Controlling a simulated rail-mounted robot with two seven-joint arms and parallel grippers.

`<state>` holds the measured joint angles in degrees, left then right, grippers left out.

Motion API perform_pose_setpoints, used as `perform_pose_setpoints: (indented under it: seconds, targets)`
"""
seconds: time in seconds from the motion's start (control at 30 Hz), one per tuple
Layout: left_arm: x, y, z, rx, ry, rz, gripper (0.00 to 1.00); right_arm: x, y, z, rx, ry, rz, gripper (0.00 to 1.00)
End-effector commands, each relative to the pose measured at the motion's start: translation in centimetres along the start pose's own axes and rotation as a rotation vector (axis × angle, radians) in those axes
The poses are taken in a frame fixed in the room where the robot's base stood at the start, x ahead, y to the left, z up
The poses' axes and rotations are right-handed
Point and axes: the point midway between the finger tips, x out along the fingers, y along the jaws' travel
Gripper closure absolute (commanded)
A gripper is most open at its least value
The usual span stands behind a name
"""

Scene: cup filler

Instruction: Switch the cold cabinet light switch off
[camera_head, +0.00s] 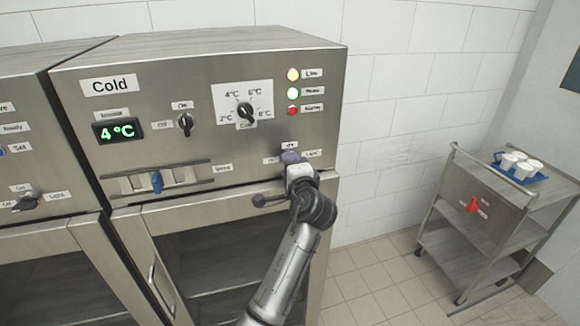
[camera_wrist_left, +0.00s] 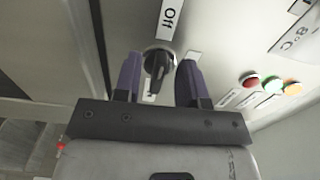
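The cold cabinet (camera_head: 200,75) has a "Cold" label and a green 4°C display. In the head view my left gripper (camera_head: 290,158) is at the lower right of the panel and hides the knob. A "Light" label (camera_head: 312,153) is right of it. In the wrist view my left gripper's purple fingers (camera_wrist_left: 158,80) stand on either side of the knob, with visible gaps, so the gripper is open. My right gripper is not in view.
Other controls are a temperature dial (camera_head: 245,112), a small knob (camera_head: 186,122) and a blue slider (camera_head: 156,181). Red, green and yellow lamps (camera_wrist_left: 271,85) are near the gripper. A cart (camera_head: 480,225) with cups on a blue tray (camera_head: 535,178) stands right.

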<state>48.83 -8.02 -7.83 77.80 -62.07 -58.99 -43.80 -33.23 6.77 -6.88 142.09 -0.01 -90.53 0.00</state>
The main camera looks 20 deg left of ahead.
Motion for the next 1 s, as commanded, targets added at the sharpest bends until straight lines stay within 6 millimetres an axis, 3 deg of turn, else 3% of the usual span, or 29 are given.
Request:
perform_pose_setpoints:
  seconds: [0.37,1.0]
  targets:
    - [-0.9,0.1,-0.1,0.000,0.001,-0.001,0.62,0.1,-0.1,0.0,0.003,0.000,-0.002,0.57]
    - [-11.9,0.1,0.0,0.000,0.001,0.001,0.62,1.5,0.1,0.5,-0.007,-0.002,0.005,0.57]
